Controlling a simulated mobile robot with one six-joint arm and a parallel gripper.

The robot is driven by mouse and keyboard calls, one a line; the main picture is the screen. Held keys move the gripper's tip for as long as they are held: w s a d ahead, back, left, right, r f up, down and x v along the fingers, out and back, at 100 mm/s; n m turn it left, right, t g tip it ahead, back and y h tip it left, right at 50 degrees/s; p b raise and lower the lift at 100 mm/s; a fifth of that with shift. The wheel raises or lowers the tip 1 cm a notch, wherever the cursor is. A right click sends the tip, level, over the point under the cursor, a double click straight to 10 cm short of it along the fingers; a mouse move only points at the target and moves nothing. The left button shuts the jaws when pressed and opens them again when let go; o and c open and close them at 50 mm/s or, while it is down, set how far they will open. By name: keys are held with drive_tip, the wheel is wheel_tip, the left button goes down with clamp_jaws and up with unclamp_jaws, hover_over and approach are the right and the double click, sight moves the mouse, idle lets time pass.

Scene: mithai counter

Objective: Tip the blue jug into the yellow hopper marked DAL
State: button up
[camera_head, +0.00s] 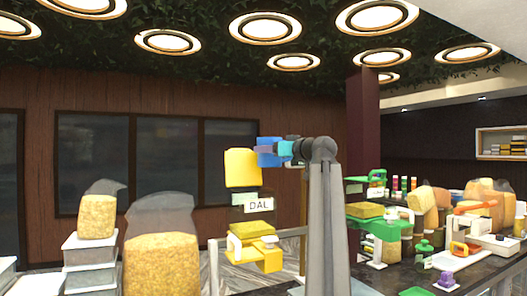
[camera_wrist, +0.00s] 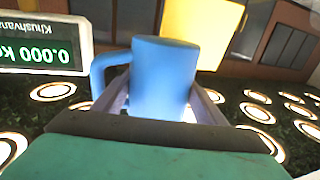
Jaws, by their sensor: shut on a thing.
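The blue jug (camera_head: 267,152) is high up at the right of the yellow hopper's top. My gripper (camera_head: 284,150) is shut on it. In the wrist view the jug (camera_wrist: 162,78) sits between my gripper's fingers (camera_wrist: 160,100), its handle to the left. The end of it that shows looks plain; I cannot see its mouth or what is in it, nor tell its tilt surely. The yellow hopper (camera_head: 242,168) has a dark middle with a white DAL label and a yellow lower part. A yellow surface (camera_wrist: 205,30), probably the hopper, shows beyond the jug in the wrist view.
The wrist picture is upside down, with ceiling lights low in it and an inverted scale display (camera_wrist: 40,45) reading 0.000. A metal rail (camera_head: 214,265) stands left of the hopper. Sacks of grain (camera_head: 162,265) are at left. The counter (camera_head: 400,275) at right is crowded.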

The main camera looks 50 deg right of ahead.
drive_tip(key=shift+a+r, duration=0.15)
drive_tip(key=shift+a, duration=0.1)
drive_tip(key=shift+w+a, duration=0.2)
drive_tip(key=shift+w, duration=0.1)
drive_tip(key=shift+s, duration=0.1)
